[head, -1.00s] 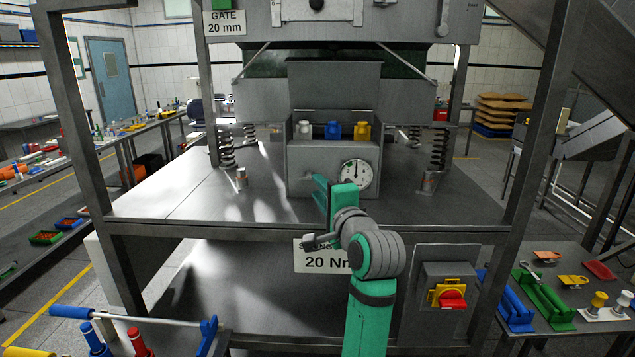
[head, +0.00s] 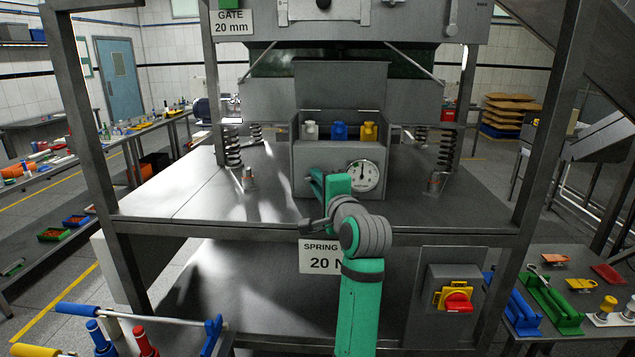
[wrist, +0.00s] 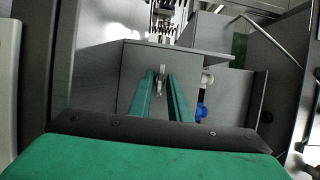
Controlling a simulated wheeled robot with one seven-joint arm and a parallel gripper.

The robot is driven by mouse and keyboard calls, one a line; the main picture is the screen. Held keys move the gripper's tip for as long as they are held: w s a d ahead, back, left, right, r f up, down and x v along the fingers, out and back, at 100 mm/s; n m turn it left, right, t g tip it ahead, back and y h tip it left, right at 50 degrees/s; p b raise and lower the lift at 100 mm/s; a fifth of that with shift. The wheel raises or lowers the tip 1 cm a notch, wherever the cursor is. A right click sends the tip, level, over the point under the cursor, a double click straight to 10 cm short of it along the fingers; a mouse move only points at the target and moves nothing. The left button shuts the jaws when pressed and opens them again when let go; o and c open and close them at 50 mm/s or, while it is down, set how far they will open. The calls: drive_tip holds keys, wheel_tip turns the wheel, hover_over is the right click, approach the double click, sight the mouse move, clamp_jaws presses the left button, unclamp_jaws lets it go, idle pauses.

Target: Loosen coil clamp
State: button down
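I cannot tell for certain which part is the coil clamp. In the head view, coil springs stand on the steel deck, including the left spring (head: 233,150) and the right spring (head: 446,150), with silver fittings below them. My gripper (head: 316,182) is in front of the grey box (head: 312,156), and its fingertips are partly hidden there. In the wrist view my gripper (wrist: 161,76) has its two green fingers apart. A small silver piece (wrist: 162,80) shows in line with the gap; I cannot tell whether it is between the fingers or beyond them.
The box's open top shows white, blue and yellow knobs (head: 368,132); a dial (head: 363,175) is on its front. A sign reading "SPRING" (head: 318,257) hangs below, partly covered by my arm. Frame posts (head: 85,150) flank the deck. A red and yellow switch (head: 456,299) is at lower right.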

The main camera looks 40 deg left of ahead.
drive_tip(key=shift+d, duration=0.15)
drive_tip(key=n, duration=0.1)
drive_tip(key=n+h, duration=0.1)
drive_tip(key=shift+s+a+n, duration=0.15)
drive_tip(key=shift+a+n, duration=0.1)
drive_tip(key=shift+n, duration=0.15)
drive_tip(key=shift+s+r+n+g+h, duration=0.15)
drive_tip(key=shift+n+g+h, duration=0.35)
drive_tip(key=shift+n, duration=0.6)
drive_tip(key=n+h, duration=0.1)
drive_tip(key=n, duration=0.1)
drive_tip(key=n+h, duration=0.2)
drive_tip(key=shift+a+r+n+t, duration=0.1)
drive_tip(key=shift+n+t, duration=0.2)
drive_tip(key=n+t+h, duration=0.1)
drive_tip(key=n+h, duration=0.1)
drive_tip(key=n, duration=0.1)
drive_tip(key=shift+a+n, duration=0.15)
drive_tip(key=shift+n, duration=0.15)
drive_tip(key=n+t+h, duration=0.1)
drive_tip(key=n, duration=0.1)
drive_tip(key=n+h, duration=0.1)
drive_tip(key=n, duration=0.1)
drive_tip(key=shift+s+a+t+h, duration=0.1)
drive_tip(key=shift+a+t+h, duration=0.05)
drive_tip(key=shift+t+h, duration=0.2)
drive_tip(key=shift+t, duration=0.25)
